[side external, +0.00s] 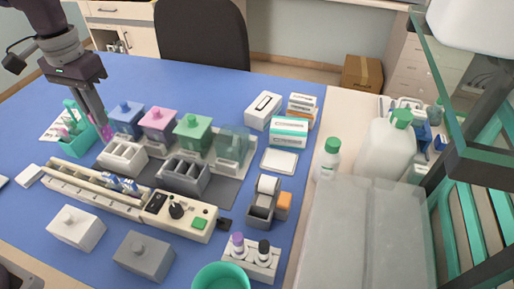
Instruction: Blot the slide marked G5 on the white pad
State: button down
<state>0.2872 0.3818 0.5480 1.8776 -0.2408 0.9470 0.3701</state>
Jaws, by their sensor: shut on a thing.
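My gripper (103,122) is at the left, pointing down beside the teal rack. It is shut on a small pink-purple piece (107,132), which looks like a stained slide; its mark is too small to read, so I cannot tell whether it is G5. A flat white pad (280,161) lies right of centre on the blue mat, well away from my gripper. The teal rack (77,142) stands just left of my gripper; what it holds is too small to make out.
Lidded blue (126,119), pink (157,125) and green (193,134) jars stand right of my gripper, with a clear greenish jar (232,147) beyond. White (122,158) and grey (184,175) slotted racks stand in front. Boxes (289,130) stand behind the pad.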

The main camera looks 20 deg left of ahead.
notch_tip(320, 180, up, 5)
jog(key=w+d+n+t+h, duration=0.1)
jog(key=w+d+n, duration=0.35)
jog(key=d, duration=0.45)
jog(key=w+d+n, duration=0.3)
jog(key=w+d, duration=0.3)
jog(key=d, duration=0.3)
jog(key=d+n+t, duration=0.2)
jog(key=d+n, duration=0.4)
jog(key=d, duration=1.2)
notch_tip(320, 180, down, 14)
jog(key=shift+s+a+r, duration=0.25)
jog(key=shift+a, duration=0.15)
jog(key=shift+f+m, duration=0.25)
jog(key=shift+f, duration=0.3)
dwell(1.2)
